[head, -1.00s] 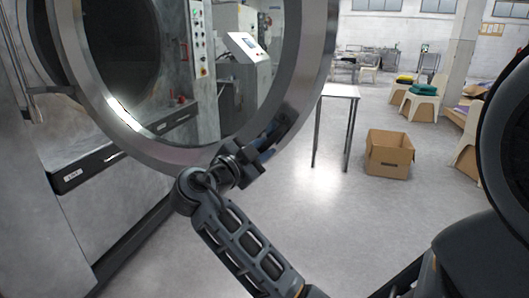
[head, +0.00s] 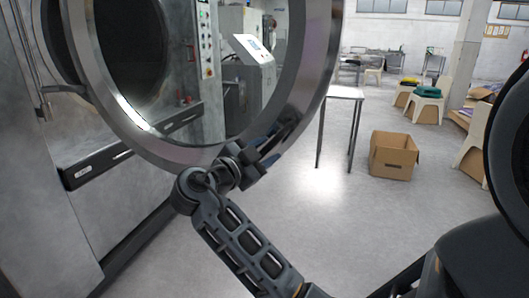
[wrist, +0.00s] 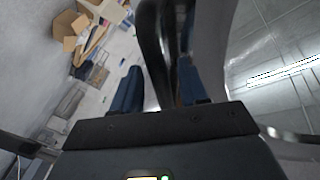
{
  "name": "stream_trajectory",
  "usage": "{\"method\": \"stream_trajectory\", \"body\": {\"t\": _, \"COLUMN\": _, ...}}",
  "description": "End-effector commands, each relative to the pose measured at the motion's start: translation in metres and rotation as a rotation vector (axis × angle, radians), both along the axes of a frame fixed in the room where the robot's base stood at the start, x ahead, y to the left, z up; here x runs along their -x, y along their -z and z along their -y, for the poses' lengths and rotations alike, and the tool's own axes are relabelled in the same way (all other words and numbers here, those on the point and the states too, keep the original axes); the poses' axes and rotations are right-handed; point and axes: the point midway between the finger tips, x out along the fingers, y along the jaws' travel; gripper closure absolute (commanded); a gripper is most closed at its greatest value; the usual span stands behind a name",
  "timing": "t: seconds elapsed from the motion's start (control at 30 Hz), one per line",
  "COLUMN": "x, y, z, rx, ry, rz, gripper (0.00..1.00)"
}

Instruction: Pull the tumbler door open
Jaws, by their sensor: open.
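The tumbler door (head: 182,155) is a round, wide metal ring with clear glass, in the upper left of the head view. It stands swung out from the machine front (head: 60,150). My gripper (head: 280,135) is at the lower right of its rim. In the wrist view, my gripper (wrist: 158,85) has its two blue fingers apart. A dark curved piece (wrist: 155,45), seemingly part of the door's edge or handle, runs between or just beyond them. I cannot tell whether the fingers touch it.
A small table (head: 343,93) and an open cardboard box (head: 393,156) stand on the floor to the right. Chairs (head: 425,104) stand farther back. A control panel machine (head: 252,75) shows through the glass. Grey floor lies clear in the middle.

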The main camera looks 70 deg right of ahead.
Motion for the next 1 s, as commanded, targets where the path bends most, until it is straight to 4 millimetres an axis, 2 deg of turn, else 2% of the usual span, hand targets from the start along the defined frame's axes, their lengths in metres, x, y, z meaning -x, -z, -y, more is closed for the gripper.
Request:
{"method": "stream_trajectory", "body": {"t": 0.27, "x": -0.003, "y": 0.0, "z": -0.008, "rx": 0.002, "ry": -0.004, "rz": 0.0, "gripper": 0.57}}
{"method": "stream_trajectory", "body": {"t": 0.7, "x": -0.023, "y": 0.001, "z": -0.065, "rx": 0.002, "ry": -0.004, "rz": 0.0, "gripper": 0.57}}
{"method": "stream_trajectory", "body": {"t": 1.0, "x": -0.025, "y": 0.0, "z": -0.075, "rx": 0.001, "ry": 0.0, "rz": 0.0, "gripper": 0.57}}
